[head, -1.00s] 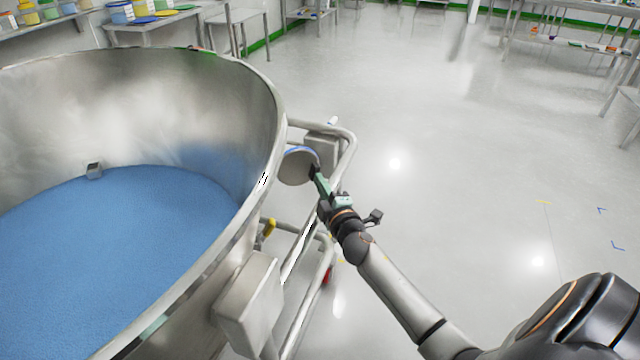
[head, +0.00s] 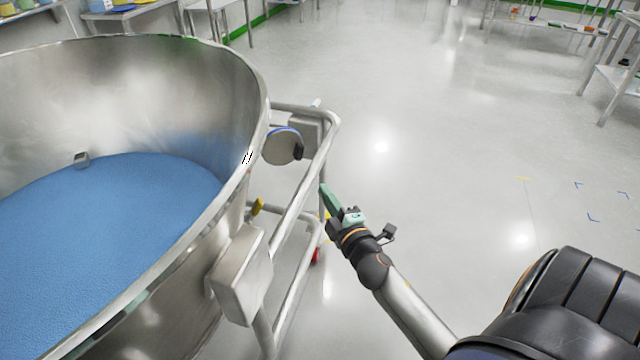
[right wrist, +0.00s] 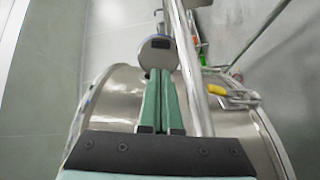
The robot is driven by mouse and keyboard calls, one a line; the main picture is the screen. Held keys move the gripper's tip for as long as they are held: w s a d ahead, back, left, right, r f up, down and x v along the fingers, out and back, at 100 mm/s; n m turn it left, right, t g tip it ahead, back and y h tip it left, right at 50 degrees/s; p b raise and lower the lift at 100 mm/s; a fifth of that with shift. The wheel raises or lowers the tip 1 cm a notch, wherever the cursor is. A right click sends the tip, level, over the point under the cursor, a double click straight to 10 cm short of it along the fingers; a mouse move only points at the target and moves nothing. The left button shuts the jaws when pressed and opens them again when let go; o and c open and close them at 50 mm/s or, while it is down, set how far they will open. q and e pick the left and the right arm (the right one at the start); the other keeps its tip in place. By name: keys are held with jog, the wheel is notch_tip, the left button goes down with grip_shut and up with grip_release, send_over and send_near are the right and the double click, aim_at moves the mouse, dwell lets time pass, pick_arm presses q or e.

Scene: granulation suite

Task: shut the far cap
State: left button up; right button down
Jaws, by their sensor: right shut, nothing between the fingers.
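The far cap (head: 283,147) is a round grey disc with a blue rim and a dark tab on its right side. It stands tilted up beside the far grey box (head: 308,128) on the bowl's frame, its face showing. In the right wrist view the cap (right wrist: 158,53) is just beyond the fingertips. My right gripper (head: 325,190) is shut and empty, below and right of the cap, with a visible gap in the head view. Its green fingers (right wrist: 160,75) lie together in the wrist view. My left gripper is out of view.
A large steel bowl (head: 225,90) holding blue granules (head: 110,220) fills the left. A tubular frame rail (head: 318,165) runs between the bowl and my right gripper. A nearer grey box (head: 240,275) sits on the bowl's side. Open floor (head: 430,160) lies to the right.

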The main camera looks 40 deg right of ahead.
jog(key=p, duration=0.1)
jog(key=b, duration=0.2)
send_near(302, 154)
jog(key=x, duration=0.5)
jog(key=shift+w+f, duration=0.1)
jog(key=shift+w, duration=0.05)
jog(key=shift+x, duration=0.8)
